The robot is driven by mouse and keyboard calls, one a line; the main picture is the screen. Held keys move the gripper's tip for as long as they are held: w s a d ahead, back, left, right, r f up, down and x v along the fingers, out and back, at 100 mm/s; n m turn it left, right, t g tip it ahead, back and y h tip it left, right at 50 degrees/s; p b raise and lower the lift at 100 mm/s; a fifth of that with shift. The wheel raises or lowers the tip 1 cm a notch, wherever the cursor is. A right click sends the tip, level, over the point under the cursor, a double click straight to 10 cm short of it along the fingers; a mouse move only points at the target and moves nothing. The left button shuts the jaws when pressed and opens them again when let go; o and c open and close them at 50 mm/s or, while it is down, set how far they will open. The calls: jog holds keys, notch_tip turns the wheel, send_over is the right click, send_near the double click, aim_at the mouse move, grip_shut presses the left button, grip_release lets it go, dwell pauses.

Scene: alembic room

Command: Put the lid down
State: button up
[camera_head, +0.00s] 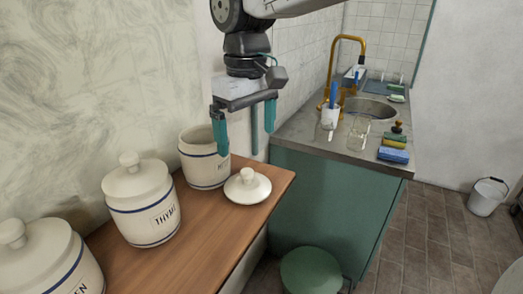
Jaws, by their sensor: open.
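A white lid (247,186) with a round knob lies on the wooden shelf, knob up, near its right end. An open white jar (205,160) with blue bands stands just left of the lid, without a lid on it. My gripper (246,140) is open and empty, its teal fingers pointing down above and between the jar and the lid. The left finger overlaps the jar's right side in the picture; I cannot tell whether they touch.
A lidded jar labelled THYME (142,203) and another lidded jar (48,262) stand to the left on the wooden shelf (190,235). A green counter with a sink (370,108), sponges and glasses is behind at the right. A green round stool or bin (310,272) stands below.

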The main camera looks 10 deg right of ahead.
jog(key=s+d+f+m, duration=0.1)
jog(key=s+d+m, duration=0.1)
jog(key=s+d, duration=0.35)
jog(key=s+d+m, duration=0.2)
jog(key=s+d, duration=0.1)
jog(key=d, duration=0.5)
jog(key=s+d+f+m, duration=0.1)
jog(key=s+d+f, duration=0.2)
jog(key=s, duration=0.2)
jog(key=s+d+f+m+t, duration=0.1)
jog(key=s+d+f+m, duration=0.1)
jog(key=s+d+f, duration=0.1)
jog(key=s+d, duration=0.1)
jog(key=s, duration=0.1)
jog(key=shift+s+f, duration=0.25)
jog(key=shift+s, duration=0.15)
